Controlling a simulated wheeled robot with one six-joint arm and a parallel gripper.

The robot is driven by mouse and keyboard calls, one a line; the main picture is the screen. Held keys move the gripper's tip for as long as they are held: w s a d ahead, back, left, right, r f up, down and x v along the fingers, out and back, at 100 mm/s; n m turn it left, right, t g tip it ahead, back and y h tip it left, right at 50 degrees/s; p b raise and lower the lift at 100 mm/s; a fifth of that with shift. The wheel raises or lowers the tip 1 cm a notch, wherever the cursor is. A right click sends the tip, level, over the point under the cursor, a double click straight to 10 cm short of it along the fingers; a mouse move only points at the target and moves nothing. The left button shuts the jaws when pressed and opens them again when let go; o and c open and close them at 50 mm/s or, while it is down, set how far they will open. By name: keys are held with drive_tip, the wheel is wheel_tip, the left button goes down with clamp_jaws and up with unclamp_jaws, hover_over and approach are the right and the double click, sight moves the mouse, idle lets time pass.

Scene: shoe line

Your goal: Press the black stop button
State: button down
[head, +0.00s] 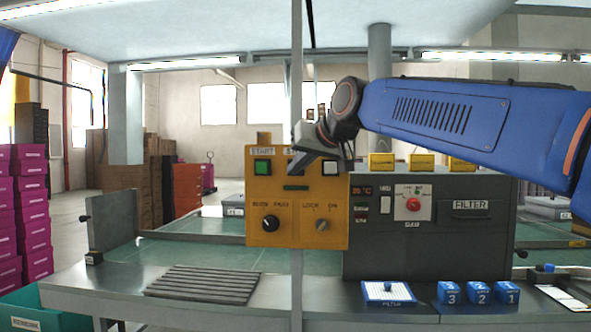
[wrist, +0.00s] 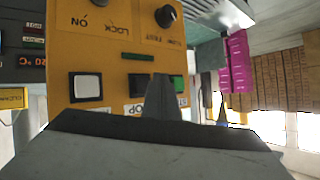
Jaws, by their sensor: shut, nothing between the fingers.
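The yellow control panel (head: 297,218) stands ahead, with a green button (head: 262,167) under a START label and a white button (head: 330,168) at its right. The panel also shows upside down in the wrist view (wrist: 108,55). My gripper (head: 302,166) is shut and empty in front of the panel's upper middle. In the wrist view its finger end (wrist: 162,82) overlaps the area between the white button (wrist: 86,87) and green button (wrist: 178,84), beside the partly covered STOP label (wrist: 137,108). Contact cannot be told.
Lower on the panel are a black knob (head: 270,224) and a lock switch (head: 322,225). A dark cabinet with a red knob (head: 413,204) stands to the right. A thin grey post (head: 297,70) rises behind the panel. Blue numbered blocks (head: 479,292) sit on the bench.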

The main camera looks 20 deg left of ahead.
drive_tip(key=s, duration=0.3)
drive_tip(key=shift+d, duration=0.4)
idle(0.5)
drive_tip(key=s+d+f+m+h, duration=0.1)
drive_tip(key=s+d+f+h, duration=0.1)
drive_tip(key=d+f, duration=0.65)
drive_tip(key=s+d+f+m+h, duration=0.2)
drive_tip(key=d+f, duration=0.2)
drive_tip(key=d, duration=1)
drive_tip(key=s+d+f+m+h, duration=0.1)
drive_tip(key=s+d+f+h, duration=0.1)
drive_tip(key=d+f, duration=0.65)
drive_tip(key=s+d+f+m+g+h, duration=0.3)
drive_tip(key=s+d+f, duration=1.9)
drive_tip(key=f, duration=0.2)
drive_tip(key=shift+d+f+m+h, duration=0.15)
drive_tip(key=shift+d+m+h, duration=0.15)
drive_tip(key=shift+d, duration=0.1)
